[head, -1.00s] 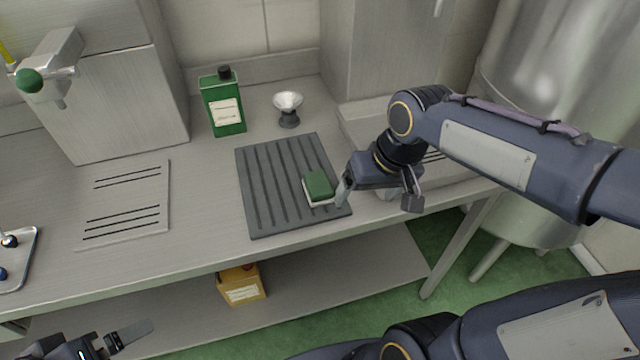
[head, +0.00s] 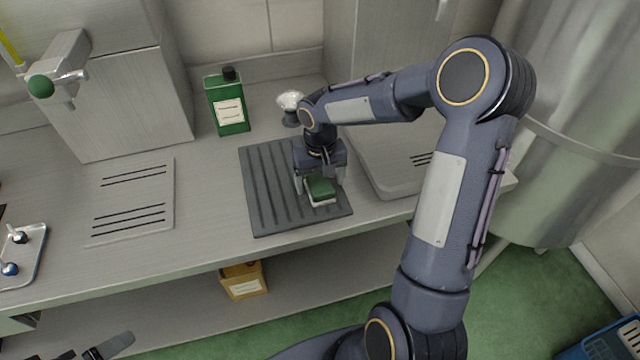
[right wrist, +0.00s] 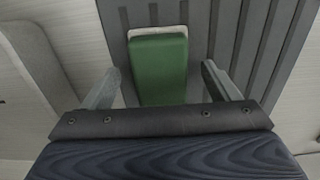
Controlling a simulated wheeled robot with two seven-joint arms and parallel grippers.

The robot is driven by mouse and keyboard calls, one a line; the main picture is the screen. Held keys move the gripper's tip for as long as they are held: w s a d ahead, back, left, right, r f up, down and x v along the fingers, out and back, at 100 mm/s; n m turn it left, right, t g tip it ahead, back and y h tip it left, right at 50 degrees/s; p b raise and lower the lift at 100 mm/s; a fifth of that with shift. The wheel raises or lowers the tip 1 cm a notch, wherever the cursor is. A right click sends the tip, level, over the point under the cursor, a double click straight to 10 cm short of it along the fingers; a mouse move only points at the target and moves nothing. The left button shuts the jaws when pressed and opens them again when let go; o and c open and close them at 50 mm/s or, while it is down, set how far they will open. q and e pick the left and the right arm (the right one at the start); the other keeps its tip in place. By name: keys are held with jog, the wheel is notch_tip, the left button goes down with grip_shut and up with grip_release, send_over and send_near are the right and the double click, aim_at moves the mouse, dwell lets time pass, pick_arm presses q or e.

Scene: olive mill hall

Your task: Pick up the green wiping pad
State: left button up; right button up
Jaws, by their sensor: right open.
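The green wiping pad (head: 321,188), green on top with a pale underside, lies on the dark ribbed mat (head: 268,205) near the mat's right edge. My right gripper (head: 320,187) is over the pad, open, with one finger on each side of it. In the right wrist view the pad (right wrist: 158,68) sits between the two spread fingers of the gripper (right wrist: 160,80), with a gap on both sides. My left gripper (head: 95,352) shows only in part at the bottom left edge, and its jaw opening cannot be judged.
A green bottle (head: 228,105) and a small white-topped funnel-like item (head: 291,101) stand behind the mat. A yellow box (head: 243,281) sits on the lower shelf. The bench left of the mat is mostly clear.

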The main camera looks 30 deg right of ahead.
jog(key=shift+f, duration=0.65)
jog(key=c, duration=1.1)
jog(key=shift+r, duration=0.1)
jog(key=shift+r, duration=0.55)
jog(key=a+r+b, duration=0.1)
jog(key=a+r, duration=0.3)
jog(key=s+a+r+b, duration=0.1)
jog(key=a+r, duration=0.3)
jog(key=a, duration=0.1)
jog(key=s+a+r+b, duration=0.1)
jog(key=a+r, duration=0.2)
jog(key=a, duration=0.2)
jog(key=shift+r, duration=0.4)
